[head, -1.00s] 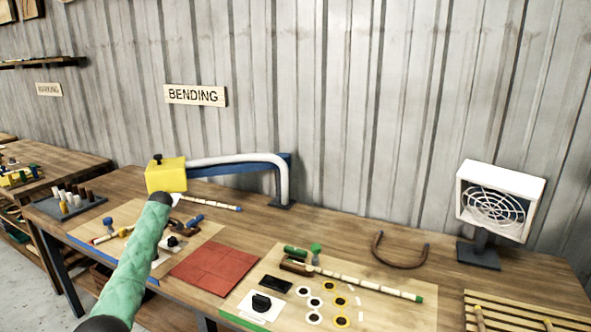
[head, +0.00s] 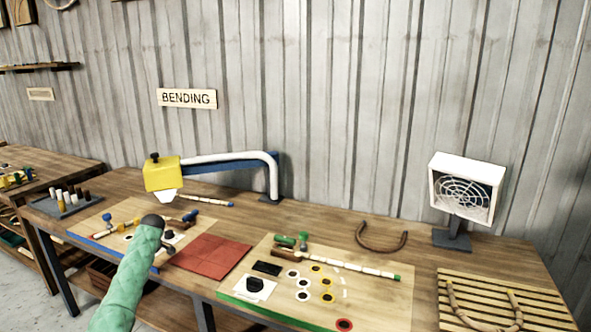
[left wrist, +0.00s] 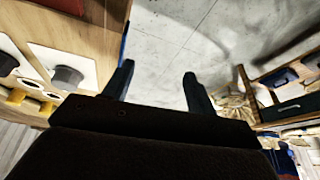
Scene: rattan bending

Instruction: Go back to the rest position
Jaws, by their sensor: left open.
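My left arm in its green sleeve comes up from the bottom of the head view, left of centre. Its dark end is over the front of the bench, below the yellow steam box. My left gripper shows clearly in the left wrist view (left wrist: 158,82), with two dark fingers apart and nothing between them. Grey floor (left wrist: 160,50) lies beyond the fingers. My right gripper is in neither view.
The bench carries a yellow box (head: 162,175), a red mat (head: 208,259), a pale board (head: 385,298) with a rattan pole (head: 345,267), a curved rattan piece (head: 382,248), a fan (head: 465,187) and a slatted rack (head: 480,288). Bare benchtop separates several items.

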